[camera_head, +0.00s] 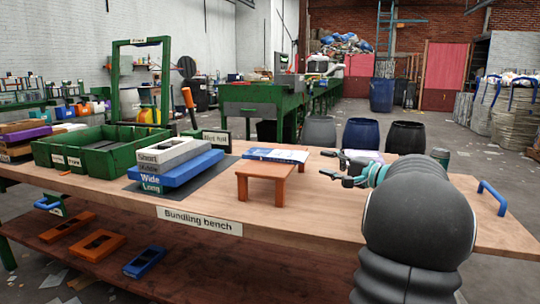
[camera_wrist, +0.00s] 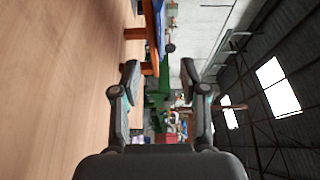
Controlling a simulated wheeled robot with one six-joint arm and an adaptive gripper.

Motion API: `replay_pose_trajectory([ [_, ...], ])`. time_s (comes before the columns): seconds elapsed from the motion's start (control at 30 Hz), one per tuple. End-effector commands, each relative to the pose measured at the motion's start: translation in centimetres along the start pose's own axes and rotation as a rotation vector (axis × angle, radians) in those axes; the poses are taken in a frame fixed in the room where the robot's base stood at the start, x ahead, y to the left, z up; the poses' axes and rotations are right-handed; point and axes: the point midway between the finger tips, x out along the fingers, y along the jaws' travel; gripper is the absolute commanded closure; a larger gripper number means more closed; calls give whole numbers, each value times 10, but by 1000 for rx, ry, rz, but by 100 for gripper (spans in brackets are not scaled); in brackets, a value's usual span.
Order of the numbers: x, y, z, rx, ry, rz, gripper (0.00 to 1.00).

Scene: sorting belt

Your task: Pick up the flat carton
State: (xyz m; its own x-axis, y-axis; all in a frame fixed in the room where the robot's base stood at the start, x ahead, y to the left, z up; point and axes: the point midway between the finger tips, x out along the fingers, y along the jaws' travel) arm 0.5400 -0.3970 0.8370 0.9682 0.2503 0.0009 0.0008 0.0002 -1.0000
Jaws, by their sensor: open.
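A stack of a blue block (camera_head: 180,172) and grey blocks (camera_head: 168,153) sits on a dark mat left of the stand. Green trays (camera_head: 100,155) stand further left. A blue handle (camera_head: 492,197) is at the bench's right end. Bare wood lies in front of the stand.

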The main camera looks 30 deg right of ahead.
Motion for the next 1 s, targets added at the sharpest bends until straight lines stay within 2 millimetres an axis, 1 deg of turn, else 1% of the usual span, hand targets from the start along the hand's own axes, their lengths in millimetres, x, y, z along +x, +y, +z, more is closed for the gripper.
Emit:
replay_pose_trajectory([
  [0.03, 6, 0, 1, 0, -2, 0, 56],
  [0.1, 10, 0, 1, 0, -3, 0, 56],
  [0.27, 17, 0, 2, 0, -3, 1, 56],
  [0.33, 23, 0, 4, 0, -5, 1, 56],
  [0.5, 46, -1, 10, 1, -8, 1, 56],
  [0.63, 62, 0, 9, 0, -6, 1, 56],
  [0.7, 65, 0, 9, 0, -5, 1, 56],
  [0.87, 65, 0, 9, 0, -4, 1, 56],
  [0.9, 65, 0, 9, 0, -4, 1, 59],
  [0.97, 65, 0, 9, 0, -4, 1, 74],
  [1.0, 65, 0, 9, 0, -4, 1, 84],
])
